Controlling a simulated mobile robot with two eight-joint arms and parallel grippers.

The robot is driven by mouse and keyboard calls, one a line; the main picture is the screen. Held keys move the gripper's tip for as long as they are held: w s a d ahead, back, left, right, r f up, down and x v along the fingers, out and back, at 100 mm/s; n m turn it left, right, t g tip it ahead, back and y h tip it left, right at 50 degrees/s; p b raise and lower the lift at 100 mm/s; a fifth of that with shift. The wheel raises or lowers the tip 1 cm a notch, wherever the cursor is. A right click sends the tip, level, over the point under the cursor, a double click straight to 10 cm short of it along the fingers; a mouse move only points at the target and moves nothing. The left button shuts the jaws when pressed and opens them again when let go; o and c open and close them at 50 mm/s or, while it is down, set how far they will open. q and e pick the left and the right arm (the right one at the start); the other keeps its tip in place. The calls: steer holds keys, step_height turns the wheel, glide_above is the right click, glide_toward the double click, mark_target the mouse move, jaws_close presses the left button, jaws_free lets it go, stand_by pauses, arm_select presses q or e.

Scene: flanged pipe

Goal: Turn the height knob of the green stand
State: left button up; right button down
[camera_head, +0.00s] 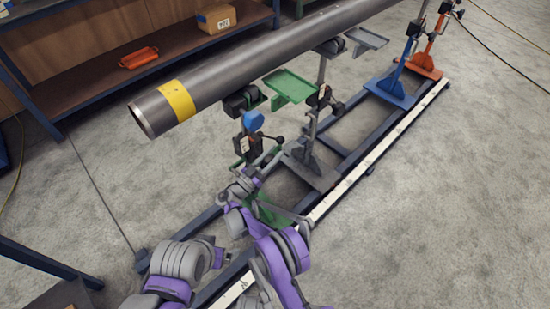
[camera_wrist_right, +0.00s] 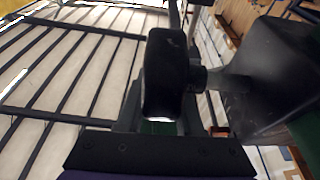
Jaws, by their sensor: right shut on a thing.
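The green stand (camera_head: 265,212) is under the near end of the grey pipe. It has a black roller head on top and a dark clamp block (camera_head: 248,144) on its post. My right gripper (camera_head: 262,164) reaches the post from below, at the block's height. In the right wrist view, a black knob (camera_wrist_right: 164,75) sits in front of my gripper and joins the dark block (camera_wrist_right: 265,80) by a short shaft. My right gripper is shut on this knob; the fingers are mostly hidden. My left arm's end (camera_head: 222,255) is low at left, its fingers too small to judge.
The pipe (camera_head: 240,75) with a yellow band runs above the stands. A grey stand (camera_head: 312,168), a blue stand (camera_head: 390,88) and an orange stand (camera_head: 424,64) follow along the rail (camera_head: 345,178). A shelf (camera_head: 100,85) stands behind. Floor at right is clear.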

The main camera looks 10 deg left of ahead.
mark_target(273, 156)
steer(key=shift+s+r, duration=0.1)
stand_by(0.3)
steer(key=c, duration=0.6)
jaws_free()
steer(key=shift+o, duration=0.2)
steer(key=shift+r, duration=0.1)
step_height(273, 156, up, 10)
steer(key=p, duration=0.1)
